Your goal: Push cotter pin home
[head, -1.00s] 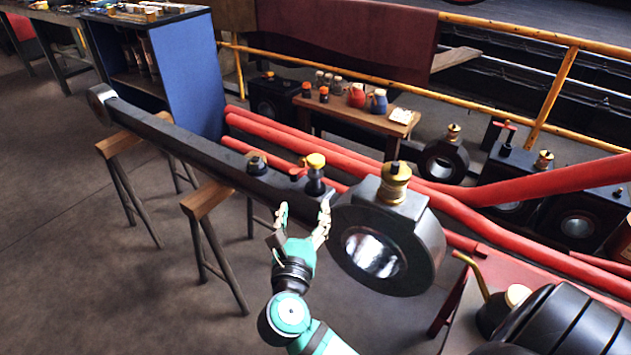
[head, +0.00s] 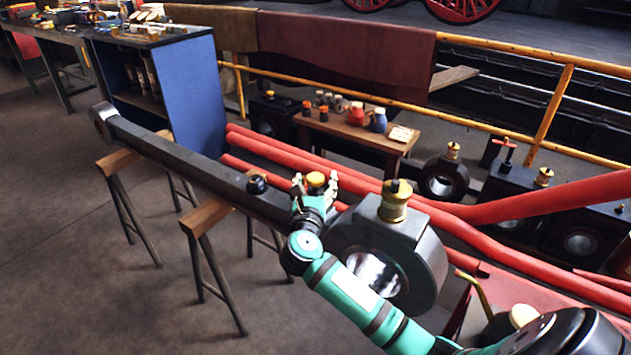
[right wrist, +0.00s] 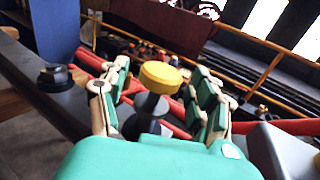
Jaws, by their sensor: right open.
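A dark upright piece with a yellow cap (head: 316,179), likely the cotter pin, stands on the long dark connecting rod (head: 200,160) near its big round end (head: 390,255). The right wrist view shows its yellow cap (right wrist: 161,77) between the fingers and its dark stem below. My right gripper (head: 315,184) is open, with fingers on either side of the yellow cap. I see gaps between the fingers and the cap in the wrist view. The gripper hides the lower part of the piece in the head view. My left gripper is not in view.
A dark knob (head: 257,184) stands on the rod left of the gripper. A brass oil cup (head: 396,200) tops the big end. Wooden trestles (head: 207,216) support the rod. Red pipes (head: 480,214) run behind it. A small wooden table (head: 385,143) with jars stands further back.

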